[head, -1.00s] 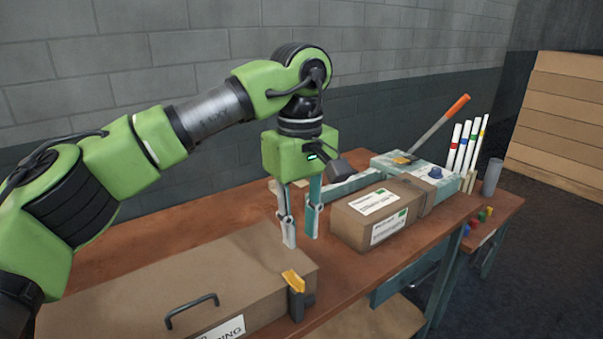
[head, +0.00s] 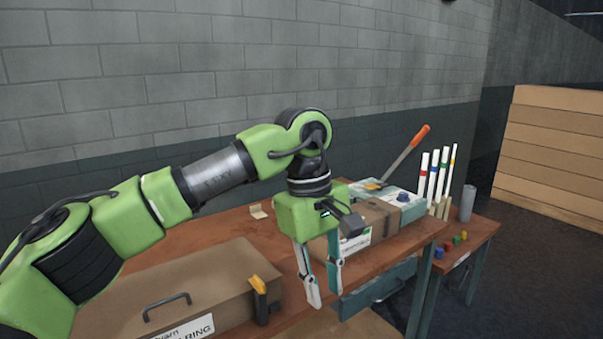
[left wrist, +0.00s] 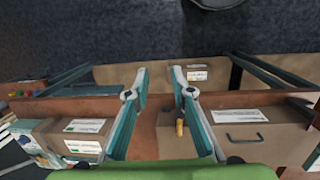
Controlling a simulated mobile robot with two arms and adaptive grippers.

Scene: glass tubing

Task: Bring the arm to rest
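My left gripper (head: 326,298) hangs with its fingers pointing down over the front edge of the wooden bench in the head view. Its two fingers are apart with nothing between them. In the left wrist view the open fingers (left wrist: 160,80) show the bench's front edge and the floor beyond. My left arm reaches in from the left of the head view. My right gripper is in neither view.
A brown case (head: 215,278) with a handle lies left of the gripper. A cardboard box (head: 381,216) with labels stands close behind it. Beyond are a grey-topped unit with an orange-handled lever (head: 409,150) and several upright tubes (head: 433,175). A grey cup (head: 468,203) stands right.

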